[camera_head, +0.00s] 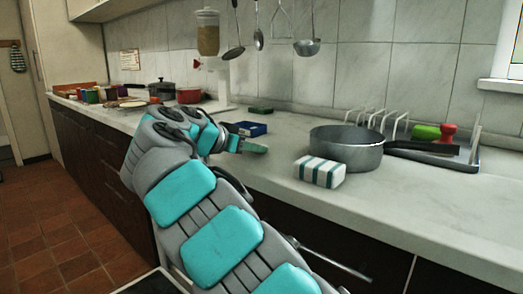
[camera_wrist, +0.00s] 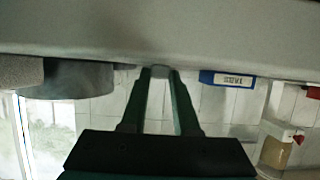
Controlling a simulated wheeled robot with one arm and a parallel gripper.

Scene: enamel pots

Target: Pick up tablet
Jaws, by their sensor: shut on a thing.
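My gripper (camera_head: 254,148) is low over the counter in the head view, in front of a blue box. In the wrist view, which is upside down, the fingertips of my gripper (camera_wrist: 160,74) are shut on a small pale grey piece, taken as the tablet (camera_wrist: 160,70). The tablet is mostly hidden by the fingers, and I cannot tell whether it touches the counter. In the head view I cannot make it out. The blue box (camera_head: 247,128) stands just behind my gripper; it also shows in the wrist view (camera_wrist: 226,79) with a white label.
A grey pan (camera_head: 345,150) and a white-and-green striped block (camera_head: 320,172) stand to the right on the counter (camera_head: 400,205). A dish rack (camera_head: 466,155) is beyond the pan. Utensils hang on the wall. A red pot (camera_head: 189,95) stands far left. The front counter strip is clear.

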